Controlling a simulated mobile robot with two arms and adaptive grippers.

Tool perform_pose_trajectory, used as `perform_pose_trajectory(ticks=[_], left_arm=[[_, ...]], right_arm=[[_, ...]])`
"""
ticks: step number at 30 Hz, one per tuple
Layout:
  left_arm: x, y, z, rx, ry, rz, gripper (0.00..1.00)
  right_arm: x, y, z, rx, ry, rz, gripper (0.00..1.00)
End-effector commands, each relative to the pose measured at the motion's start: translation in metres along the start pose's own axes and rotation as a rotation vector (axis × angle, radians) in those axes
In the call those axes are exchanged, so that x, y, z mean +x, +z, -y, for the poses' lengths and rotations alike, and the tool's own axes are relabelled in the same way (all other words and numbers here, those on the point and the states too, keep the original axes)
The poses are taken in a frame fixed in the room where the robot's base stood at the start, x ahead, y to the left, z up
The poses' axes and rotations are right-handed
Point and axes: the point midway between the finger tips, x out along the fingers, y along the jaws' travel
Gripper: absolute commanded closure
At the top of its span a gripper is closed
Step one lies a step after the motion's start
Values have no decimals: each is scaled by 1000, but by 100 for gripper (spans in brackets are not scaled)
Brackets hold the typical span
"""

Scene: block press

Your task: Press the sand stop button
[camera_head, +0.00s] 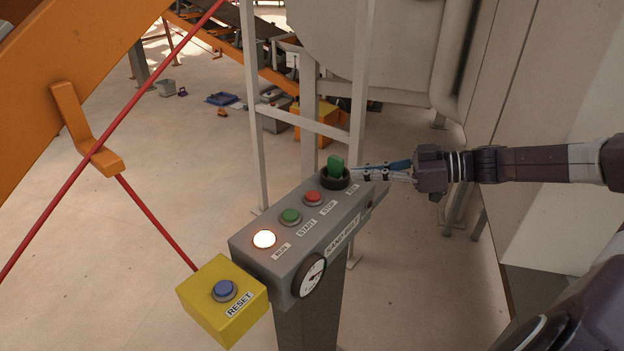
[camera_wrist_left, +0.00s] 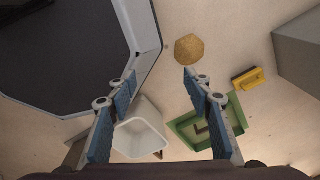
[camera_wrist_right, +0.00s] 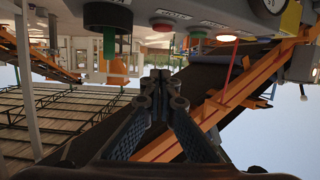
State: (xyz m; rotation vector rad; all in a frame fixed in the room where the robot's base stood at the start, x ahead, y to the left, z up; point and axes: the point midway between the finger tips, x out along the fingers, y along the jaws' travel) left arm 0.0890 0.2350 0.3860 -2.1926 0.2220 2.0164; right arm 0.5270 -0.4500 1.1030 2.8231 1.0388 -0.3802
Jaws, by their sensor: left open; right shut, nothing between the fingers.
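The grey control box (camera_head: 345,228) stands on a post and is labelled for the sand belt. On its top are a red button (camera_head: 313,198) beside the STOP label, a green button (camera_head: 290,216) by START, a lit white lamp (camera_head: 264,239) by RUN, and a green knob (camera_head: 336,165) on a black base. My right gripper (camera_head: 356,173) is shut and empty beside the knob, to the right of the red button. In the right wrist view the red button (camera_wrist_right: 162,25) shows above the closed fingertips (camera_wrist_right: 158,76), apart from them. My left gripper (camera_wrist_left: 160,80) is open and empty.
A yellow box with a blue RESET button (camera_head: 224,290) sits at the near left of the control box. A round gauge (camera_head: 312,276) is on its front. A red cord (camera_head: 150,208) and an orange beam (camera_head: 75,70) lie left. White frame posts (camera_head: 253,110) stand behind.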

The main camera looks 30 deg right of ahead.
Motion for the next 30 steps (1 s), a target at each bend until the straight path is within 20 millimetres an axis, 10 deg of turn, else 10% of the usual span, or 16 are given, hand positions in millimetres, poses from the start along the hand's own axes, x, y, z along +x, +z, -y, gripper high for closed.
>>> perform_pose_trajectory(ticks=[7,17,30], left_arm=[[1,-22,4,0,-5,-28,54],[-6,20,-3,0,3,29,54],[-16,-16,2,1,-2,-21,54]], right_arm=[[0,0,0,-1,0,0,100],[25,0,1,1,-2,-3,100],[76,-3,-1,-2,1,-7,100]])
